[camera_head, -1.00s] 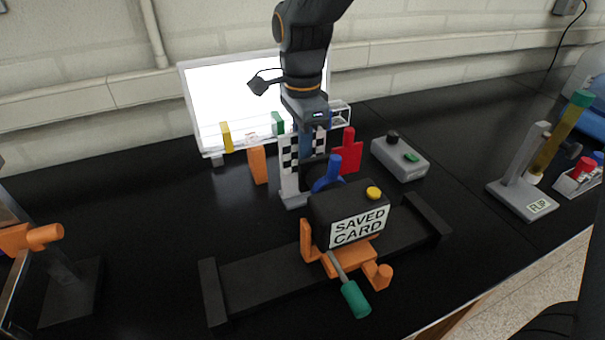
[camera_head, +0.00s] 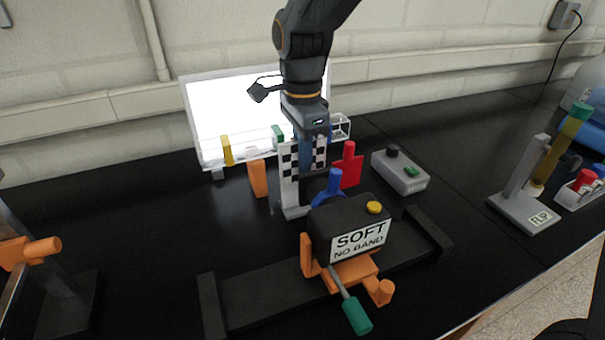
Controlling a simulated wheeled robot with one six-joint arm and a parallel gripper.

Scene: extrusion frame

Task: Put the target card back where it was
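A black-and-white checkered card (camera_head: 288,160) stands upright on a light grey base (camera_head: 293,212), behind the black camera-like box. My gripper (camera_head: 306,160) points down at the card from above. A dark finger covers the card's middle strip, with checks showing on both sides of it. I cannot tell whether the fingers are closed on the card or only in front of it. The black box (camera_head: 328,228) has a yellow button (camera_head: 374,208) and a label screen (camera_head: 360,242) reading "SOFT NO BAND". It sits on an orange carriage (camera_head: 355,270) with a green-handled lever (camera_head: 356,315).
A black rail (camera_head: 255,295) lies under the carriage. Red (camera_head: 349,170) and blue (camera_head: 331,188) levers stand close to the card. A bright white panel (camera_head: 235,110) is behind. A grey button box (camera_head: 400,172) and a FLIP stand (camera_head: 525,212) are at right.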

